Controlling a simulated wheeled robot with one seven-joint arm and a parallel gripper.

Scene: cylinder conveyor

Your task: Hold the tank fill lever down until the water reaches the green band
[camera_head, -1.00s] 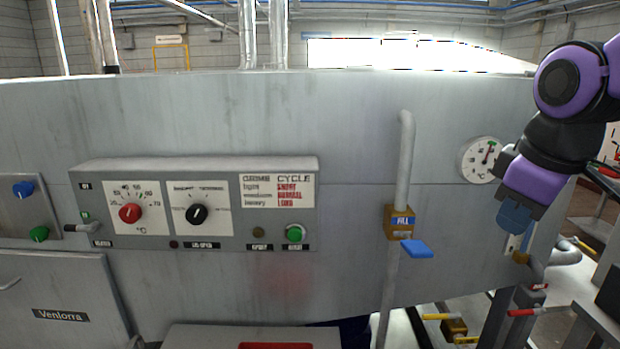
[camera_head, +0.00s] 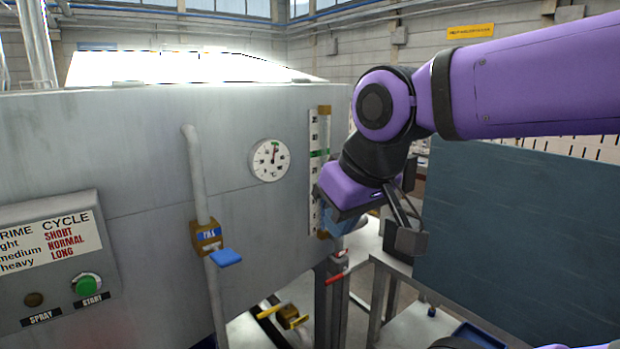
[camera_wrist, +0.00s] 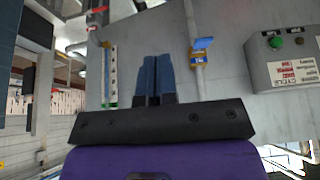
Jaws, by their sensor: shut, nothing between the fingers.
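The fill lever is a blue paddle (camera_head: 227,257) sticking out from a brass valve (camera_head: 207,236) marked FILL, on a grey vertical pipe. The paddle (camera_wrist: 203,43) and the valve also show in the wrist view, upside down. The level gauge (camera_head: 314,190) is a tall scale strip with a tube at the tank's right end. Its green band (camera_head: 318,154) shows above my gripper. I cannot make out a water level; my gripper partly covers the lower tube. My gripper (camera_head: 338,222) is shut and empty, right of the lever and apart from it. Its blue fingers (camera_wrist: 152,78) lie together.
A round dial (camera_head: 270,160) sits on the tank between pipe and gauge. A control panel with a green START button (camera_head: 87,285) is at the left. Red-handled (camera_head: 337,280) and yellow-handled valves are below. A dark board (camera_head: 520,240) stands at the right.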

